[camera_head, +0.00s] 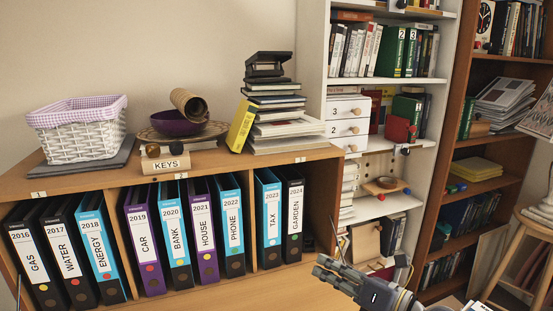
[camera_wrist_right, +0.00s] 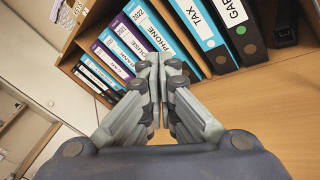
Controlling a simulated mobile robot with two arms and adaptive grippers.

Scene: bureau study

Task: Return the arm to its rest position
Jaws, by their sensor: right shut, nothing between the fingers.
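My right gripper (camera_head: 325,268) is at the lower middle of the head view, in front of the right end of the wooden shelf unit (camera_head: 320,205). Its forearm runs off the bottom edge. In the right wrist view the two grey fingers (camera_wrist_right: 160,65) meet at their tips, with nothing between them. Beyond them is the row of binders, with the blue PHONE binder (camera_wrist_right: 160,35) and the blue TAX binder (camera_wrist_right: 205,38) closest to the tips in the picture. I cannot tell the gap between fingers and binders. My left gripper is not in view.
A white basket (camera_head: 75,140), a purple bowl (camera_head: 178,124), a KEYS block (camera_head: 165,163) and a book stack (camera_head: 275,115) stand on the unit's top. A white bookcase (camera_head: 312,60) rises behind my right gripper. Bare wooden surface (camera_head: 250,290) lies below the binders.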

